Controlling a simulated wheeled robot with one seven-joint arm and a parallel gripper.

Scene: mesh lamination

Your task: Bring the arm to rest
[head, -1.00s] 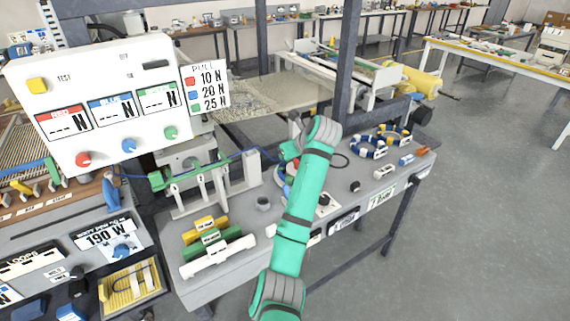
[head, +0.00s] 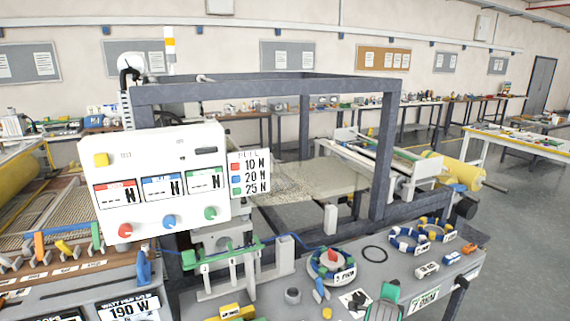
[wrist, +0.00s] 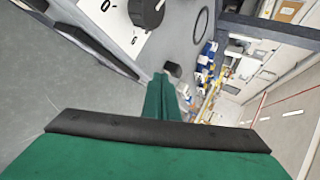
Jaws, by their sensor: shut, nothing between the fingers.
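My gripper (wrist: 163,85) shows in the wrist view as green fingers held together, with nothing between them. It points over the grey bench, near a dark knob (wrist: 146,12) on a white dial plate (wrist: 118,22). In the head view only a green and grey part of my arm (head: 385,300) shows at the bottom edge.
A grey bench (head: 375,270) carries a ring with coloured blocks (head: 332,265), a black ring (head: 374,254) and blue-yellow rings (head: 408,240). A white panel (head: 155,185) stands at left, before a dark frame (head: 388,150). Open floor (head: 520,210) lies at right.

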